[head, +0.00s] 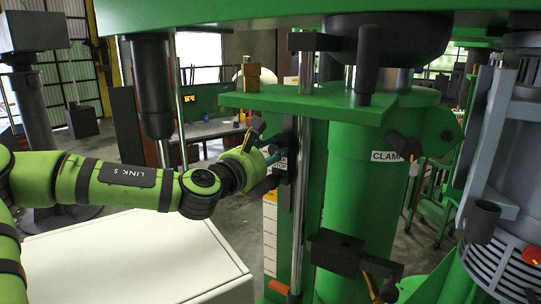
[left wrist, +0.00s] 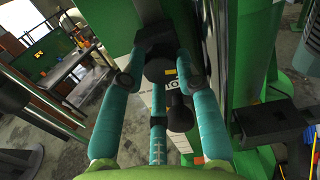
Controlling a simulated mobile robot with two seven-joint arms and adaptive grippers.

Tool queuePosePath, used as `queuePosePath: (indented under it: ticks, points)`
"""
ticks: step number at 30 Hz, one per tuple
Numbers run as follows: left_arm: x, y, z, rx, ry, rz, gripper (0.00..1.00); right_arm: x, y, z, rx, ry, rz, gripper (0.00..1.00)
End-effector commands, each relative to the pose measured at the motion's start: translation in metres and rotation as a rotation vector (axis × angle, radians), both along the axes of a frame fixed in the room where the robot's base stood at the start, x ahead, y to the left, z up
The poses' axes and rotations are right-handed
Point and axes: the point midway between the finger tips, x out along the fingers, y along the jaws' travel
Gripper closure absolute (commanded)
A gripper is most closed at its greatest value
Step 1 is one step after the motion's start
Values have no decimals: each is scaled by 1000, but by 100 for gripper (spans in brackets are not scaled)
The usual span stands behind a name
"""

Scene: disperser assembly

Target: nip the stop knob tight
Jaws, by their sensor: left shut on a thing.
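The stop knob is a dark round piece (left wrist: 160,71) between the fingers of my left gripper (left wrist: 161,62) in the left wrist view. The teal fingers close around it from both sides, with a third finger below. In the head view, my left gripper (head: 274,154) is at the black stop fitting (head: 288,168), which carries a small STOP label (head: 280,166), beside the upright steel rod. The fingers and the fitting hide most of the knob there. A second dark knob (left wrist: 180,113) hangs just below, outside the grip. My right gripper is not in view.
The green machine column (head: 352,205) with a CLAMP label (head: 388,156) stands right of the fitting. A steel rod (head: 299,200) runs close beside my gripper. A black block (head: 336,252) juts out lower down. A white cabinet top (head: 130,262) lies below my arm.

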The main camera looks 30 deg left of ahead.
Motion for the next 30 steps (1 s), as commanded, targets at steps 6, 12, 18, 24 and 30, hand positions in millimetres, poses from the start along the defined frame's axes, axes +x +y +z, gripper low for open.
queuePosePath:
  ticks: [6,12,18,24,30]
  points:
    - [1,0,6,172,-15,6,100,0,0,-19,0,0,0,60]
    - [0,0,6,357,-9,7,100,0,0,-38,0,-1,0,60]
    - [0,-1,5,529,0,8,100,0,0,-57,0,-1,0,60]
    - [0,-2,6,666,6,7,100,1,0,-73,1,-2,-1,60]
    - [0,-2,7,756,10,8,100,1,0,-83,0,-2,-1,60]
